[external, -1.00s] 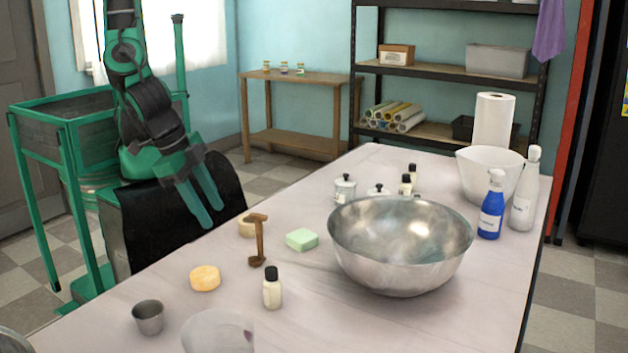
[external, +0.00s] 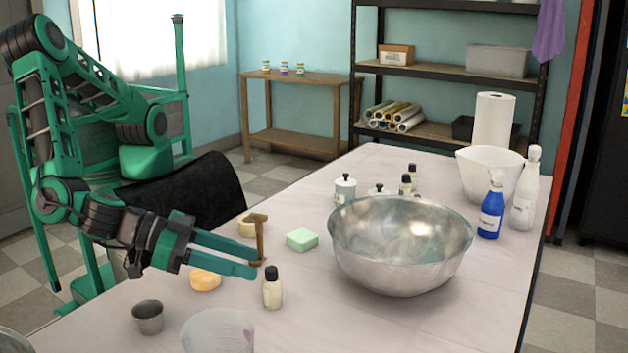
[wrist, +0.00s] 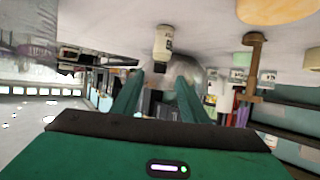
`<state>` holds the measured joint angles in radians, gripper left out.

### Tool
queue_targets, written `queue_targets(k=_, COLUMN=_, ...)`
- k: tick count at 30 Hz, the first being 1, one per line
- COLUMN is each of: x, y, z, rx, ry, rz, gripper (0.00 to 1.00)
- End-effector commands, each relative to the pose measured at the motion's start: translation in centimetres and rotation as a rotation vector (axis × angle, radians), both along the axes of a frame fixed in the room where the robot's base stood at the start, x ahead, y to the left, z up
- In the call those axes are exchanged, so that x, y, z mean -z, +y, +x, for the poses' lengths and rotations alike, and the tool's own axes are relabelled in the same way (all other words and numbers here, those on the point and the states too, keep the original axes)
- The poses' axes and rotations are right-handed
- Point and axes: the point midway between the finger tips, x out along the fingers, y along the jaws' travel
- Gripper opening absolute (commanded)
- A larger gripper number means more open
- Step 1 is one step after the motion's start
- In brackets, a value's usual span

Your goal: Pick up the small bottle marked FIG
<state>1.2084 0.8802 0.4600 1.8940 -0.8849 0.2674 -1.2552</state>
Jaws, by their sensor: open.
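A small cream bottle with a black cap (external: 272,292) stands upright on the table, left of the steel bowl. My gripper (external: 257,258) is open and empty, fingers level and pointing right, with the tips just left of and above this bottle's cap. The wrist view is upside down; there the bottle (wrist: 163,42) hangs from the tabletop, ahead of and between the fingertips (wrist: 158,80). Its label is too small to read. More small black-capped bottles (external: 406,186) stand behind the bowl, partly hidden. I cannot tell which bottle is marked FIG.
The steel bowl (external: 400,265) stands to the right. A wooden hammer-like tool (external: 258,238) stands just behind the fingers. An orange soap (external: 205,281) lies below the gripper, a green soap (external: 302,240) behind. A metal cup (external: 148,317) and clear bowl (external: 218,335) are in front.

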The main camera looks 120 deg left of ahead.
Motion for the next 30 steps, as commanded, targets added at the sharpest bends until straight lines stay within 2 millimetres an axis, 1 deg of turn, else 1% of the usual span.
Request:
queue_targets(k=9, x=1.7, y=2.6, z=3.1, rx=-0.002, ry=0.003, rz=0.000, gripper=0.40)
queue_targets(k=16, x=2.3, y=3.3, z=4.2, rx=-0.001, ry=0.003, rz=-0.001, gripper=0.40)
queue_targets(k=24, x=3.6, y=5.2, z=7.0, rx=-0.002, ry=0.004, rz=0.000, gripper=0.40)
queue_targets(k=30, x=3.9, y=5.6, z=7.4, rx=-0.001, ry=0.004, rz=-0.001, gripper=0.40)
